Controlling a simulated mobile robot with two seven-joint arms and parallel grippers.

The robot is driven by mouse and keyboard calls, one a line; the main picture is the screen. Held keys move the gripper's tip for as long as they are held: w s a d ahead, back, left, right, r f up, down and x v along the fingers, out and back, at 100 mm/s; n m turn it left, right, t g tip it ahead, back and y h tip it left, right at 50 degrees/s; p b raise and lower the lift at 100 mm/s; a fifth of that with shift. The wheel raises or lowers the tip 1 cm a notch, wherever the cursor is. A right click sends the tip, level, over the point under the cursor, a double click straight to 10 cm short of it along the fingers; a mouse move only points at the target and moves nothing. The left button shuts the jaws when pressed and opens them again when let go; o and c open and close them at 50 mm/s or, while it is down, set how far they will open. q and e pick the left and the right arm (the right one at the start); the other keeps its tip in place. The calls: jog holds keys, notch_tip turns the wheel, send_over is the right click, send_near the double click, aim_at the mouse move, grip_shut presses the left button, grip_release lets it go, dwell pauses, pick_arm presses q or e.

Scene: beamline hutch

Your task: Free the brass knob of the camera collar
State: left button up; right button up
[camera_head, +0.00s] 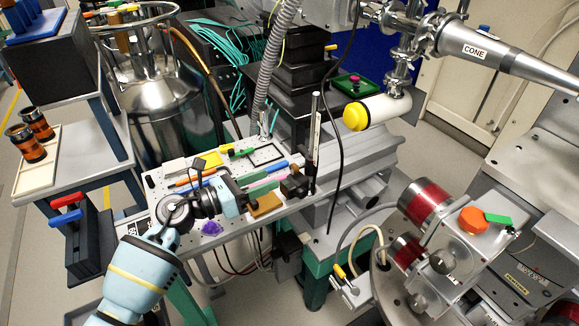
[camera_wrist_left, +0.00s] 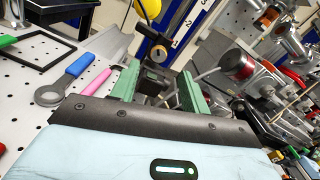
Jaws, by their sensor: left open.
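My left gripper (camera_head: 272,189) reaches in from the left, low over the perforated plate (camera_head: 160,180), pointing right. Its green fingers are apart and empty in the left wrist view (camera_wrist_left: 160,78). A dark block (camera_head: 295,185) stands just beyond the fingertips, beside an upright post (camera_head: 315,135). In the left wrist view a small round brass-coloured knob (camera_wrist_left: 159,53) with a dark centre shows ahead, between and above the fingertips. I see no contact with it. The collar around it is dark and hard to make out. My right gripper is not in view.
A blue-handled tool (camera_wrist_left: 79,64) and a pink bar (camera_wrist_left: 95,83) lie left of the fingers. A white cylinder with a yellow cap (camera_head: 356,117) overhangs beyond the post. A purple item (camera_head: 211,228) and a brown block (camera_head: 265,205) lie near the plate's front edge.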

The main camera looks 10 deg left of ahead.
aim_at(291, 169)
pick_arm(q)
jog(key=x, duration=0.6)
jog(key=shift+w, duration=0.1)
jog(key=shift+w+d, duration=0.4)
jog(key=shift+d, duration=0.1)
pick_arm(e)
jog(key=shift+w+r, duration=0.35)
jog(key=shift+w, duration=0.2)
pick_arm(q)
jog(key=shift+c, duration=0.4)
